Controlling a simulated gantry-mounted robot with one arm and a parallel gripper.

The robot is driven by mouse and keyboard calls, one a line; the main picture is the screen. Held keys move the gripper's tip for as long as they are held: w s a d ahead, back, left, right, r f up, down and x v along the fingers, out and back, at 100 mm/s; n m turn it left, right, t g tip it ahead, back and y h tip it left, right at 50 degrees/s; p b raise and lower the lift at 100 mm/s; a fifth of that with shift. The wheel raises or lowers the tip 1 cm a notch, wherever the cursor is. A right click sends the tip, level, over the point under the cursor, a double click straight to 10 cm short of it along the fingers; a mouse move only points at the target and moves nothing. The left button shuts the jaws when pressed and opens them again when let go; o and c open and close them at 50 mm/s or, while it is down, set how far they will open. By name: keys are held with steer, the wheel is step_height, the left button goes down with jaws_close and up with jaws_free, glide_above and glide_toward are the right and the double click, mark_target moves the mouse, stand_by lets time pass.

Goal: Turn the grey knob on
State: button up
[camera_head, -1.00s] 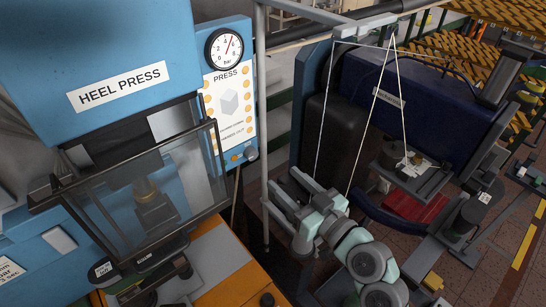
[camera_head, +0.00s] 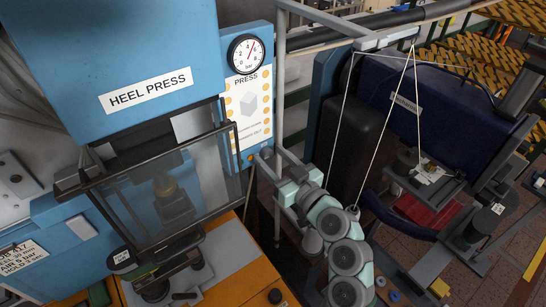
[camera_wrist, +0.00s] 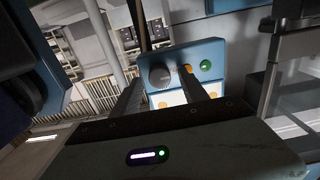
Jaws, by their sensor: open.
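The grey knob (camera_wrist: 160,75) is a round dial on the blue lower end of the press panel. In the wrist view it shows between the two fingers of my gripper (camera_wrist: 162,78), which are apart with nothing held. I cannot tell whether the fingertips reach around the knob or are still short of it. In the head view my gripper (camera_head: 266,165) is at the lower right corner of the press panel (camera_head: 248,100) and hides the knob or most of it. The knob's turned position is not readable.
A green button (camera_wrist: 205,66) sits right of the knob in the wrist view, with an orange one close to the right finger. The heel press (camera_head: 140,60) with its clear guard (camera_head: 165,190) stands left. A grey post (camera_head: 281,100) rises close beside my gripper.

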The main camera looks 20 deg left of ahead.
jaws_close()
stand_by(0.5)
